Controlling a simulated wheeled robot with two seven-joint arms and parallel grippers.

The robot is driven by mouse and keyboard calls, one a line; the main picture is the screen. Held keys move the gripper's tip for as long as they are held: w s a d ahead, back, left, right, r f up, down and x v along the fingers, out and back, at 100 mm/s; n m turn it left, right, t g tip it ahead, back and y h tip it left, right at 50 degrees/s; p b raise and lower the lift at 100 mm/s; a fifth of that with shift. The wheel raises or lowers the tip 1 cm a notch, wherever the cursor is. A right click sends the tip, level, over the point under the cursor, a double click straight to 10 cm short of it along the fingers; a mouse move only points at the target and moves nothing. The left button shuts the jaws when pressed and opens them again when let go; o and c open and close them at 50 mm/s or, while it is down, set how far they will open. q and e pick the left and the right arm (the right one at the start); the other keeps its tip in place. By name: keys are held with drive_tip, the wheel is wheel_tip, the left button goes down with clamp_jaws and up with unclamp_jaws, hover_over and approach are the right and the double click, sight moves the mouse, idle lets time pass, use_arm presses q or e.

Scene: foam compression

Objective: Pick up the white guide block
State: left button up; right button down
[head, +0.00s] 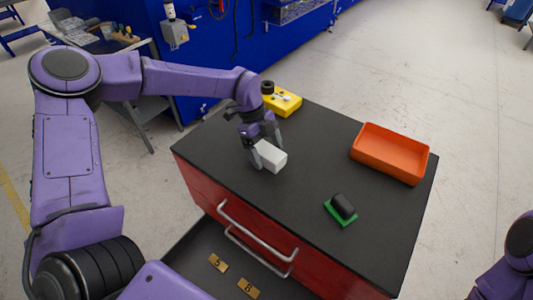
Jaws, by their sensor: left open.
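The white guide block (271,156) is a small pale box on the black top of the red cabinet (316,157), left of its middle. My left gripper (267,151) is at the block, pointing down, with its fingers open. One grey finger shows at the block's left end and another behind it. I cannot tell whether the fingers touch the block. Of my right arm only a purple part shows at the lower right edge; its gripper is out of view.
A yellow device (284,103) stands at the back of the cabinet top. An orange tray (390,153) is at the right. A black piece (343,206) sits on a green base (341,214) near the front. An open drawer (200,247) below holds numbered tags (248,288).

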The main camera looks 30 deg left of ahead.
use_arm(q)
drive_tip(key=shift+f, duration=0.25)
drive_tip(key=shift+c, duration=0.3)
drive_tip(key=c, duration=1.1)
